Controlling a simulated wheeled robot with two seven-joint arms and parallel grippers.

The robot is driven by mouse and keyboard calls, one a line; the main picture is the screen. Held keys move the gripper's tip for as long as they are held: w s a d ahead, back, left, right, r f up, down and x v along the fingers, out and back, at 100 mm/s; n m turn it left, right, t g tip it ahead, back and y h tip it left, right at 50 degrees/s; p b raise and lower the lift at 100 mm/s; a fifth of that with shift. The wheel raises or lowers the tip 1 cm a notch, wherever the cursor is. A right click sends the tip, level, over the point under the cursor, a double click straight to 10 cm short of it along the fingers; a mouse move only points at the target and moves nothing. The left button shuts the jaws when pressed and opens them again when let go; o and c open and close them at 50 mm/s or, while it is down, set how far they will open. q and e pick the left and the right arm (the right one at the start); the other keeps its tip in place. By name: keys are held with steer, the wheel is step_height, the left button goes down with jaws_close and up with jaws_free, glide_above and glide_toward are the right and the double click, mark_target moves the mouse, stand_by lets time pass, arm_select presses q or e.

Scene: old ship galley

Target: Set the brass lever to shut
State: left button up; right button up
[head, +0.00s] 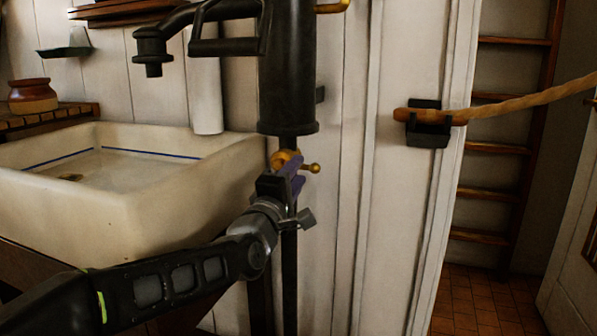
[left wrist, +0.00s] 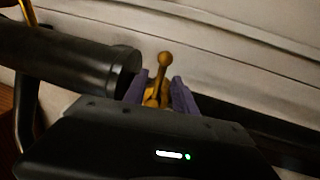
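The small brass lever (head: 311,168) sits on a brass valve (head: 283,157) just below the black pump cylinder, right of the sink. It ends in a round ball knob. My left gripper (head: 291,182) has purple fingers and reaches up to the valve from below, partly hiding it. In the left wrist view, the brass lever (left wrist: 163,68) stands between the two spread fingers of my left gripper (left wrist: 158,92), its ball knob beyond their tips. The fingers are apart, one on each side of the brass; I cannot tell whether either touches. My right gripper is not in view.
The black pump (head: 287,75) hangs close above the gripper; its cylinder (left wrist: 85,72) is beside the fingers. A white sink (head: 150,205) stands left, above my arm. A rope (head: 520,101) in a black bracket (head: 427,130) crosses at the right, before a ladder.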

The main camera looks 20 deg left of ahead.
arm_select(q)
steer(key=v, duration=0.6)
stand_by(0.3)
